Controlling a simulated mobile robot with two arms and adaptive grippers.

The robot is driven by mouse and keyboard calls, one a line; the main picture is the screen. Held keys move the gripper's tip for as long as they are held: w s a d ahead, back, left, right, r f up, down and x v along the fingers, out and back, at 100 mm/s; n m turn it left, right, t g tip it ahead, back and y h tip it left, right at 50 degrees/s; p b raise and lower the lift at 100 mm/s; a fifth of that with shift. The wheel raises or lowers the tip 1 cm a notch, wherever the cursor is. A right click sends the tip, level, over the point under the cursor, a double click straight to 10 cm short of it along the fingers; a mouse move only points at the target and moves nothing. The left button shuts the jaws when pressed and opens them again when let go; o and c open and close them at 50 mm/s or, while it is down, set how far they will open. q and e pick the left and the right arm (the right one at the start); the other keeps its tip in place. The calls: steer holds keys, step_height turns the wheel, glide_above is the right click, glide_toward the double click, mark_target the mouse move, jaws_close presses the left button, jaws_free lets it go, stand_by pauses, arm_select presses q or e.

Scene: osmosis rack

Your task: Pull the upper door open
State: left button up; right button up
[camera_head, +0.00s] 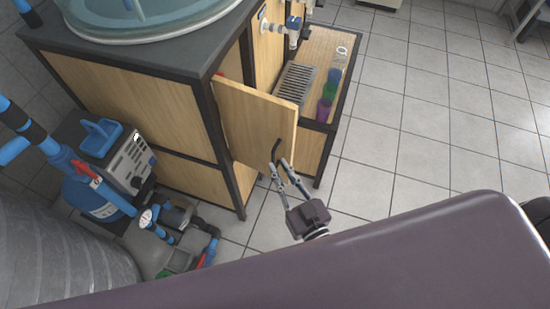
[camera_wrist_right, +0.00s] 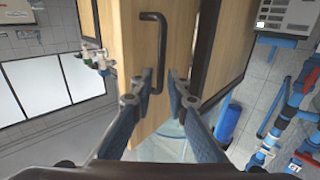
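The upper door (camera_head: 252,118) is a light wooden panel on the dark-framed rack, standing partly open and swung out from the frame. It also shows in the right wrist view (camera_wrist_right: 132,40). Its black bar handle (camera_head: 277,151) is near the door's free edge, and shows upright in the right wrist view (camera_wrist_right: 163,45). My right gripper (camera_head: 281,164) is in front of the door at the handle. In the right wrist view its fingers (camera_wrist_right: 158,82) are spread, with the handle's lower end between or just beyond the tips. Contact cannot be told. My left gripper is not in view.
A round glass tank (camera_head: 145,22) stands on the dark rack top. A shelf at the right holds a metal grille (camera_head: 296,83) and coloured cups (camera_head: 327,100). A pump unit (camera_head: 122,165) and blue pipes are at the left. Tiled floor (camera_head: 430,130) at the right is clear.

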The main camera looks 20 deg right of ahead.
steer(key=s+d, duration=0.1)
steer(key=s, duration=0.6)
steer(key=shift+s+d, duration=0.2)
steer(key=shift+s, duration=0.05)
steer(key=s+d+f+g, duration=0.1)
steer(key=s+f+g, duration=0.2)
steer(key=f, duration=0.7)
steer(key=s+d+f+g+h, duration=0.1)
steer(key=s+f+g, duration=0.2)
steer(key=f, duration=0.8)
steer(key=s+f+g, duration=0.3)
steer(key=f, duration=0.7)
steer(key=s+d+f+g+h, duration=0.1)
steer(key=s+d+f+g, duration=0.2)
steer(key=s+f, duration=0.4)
steer(key=s+d+f+g+h, duration=0.1)
steer(key=s+d+f+g, duration=0.3)
steer(key=s, duration=0.6)
step_height(320, 180, down, 3)
steer(key=shift+s+d+r+g, duration=0.15)
steer(key=shift+s+d+g, duration=0.15)
steer(key=shift+d, duration=0.4)
steer(key=shift+n, duration=0.3)
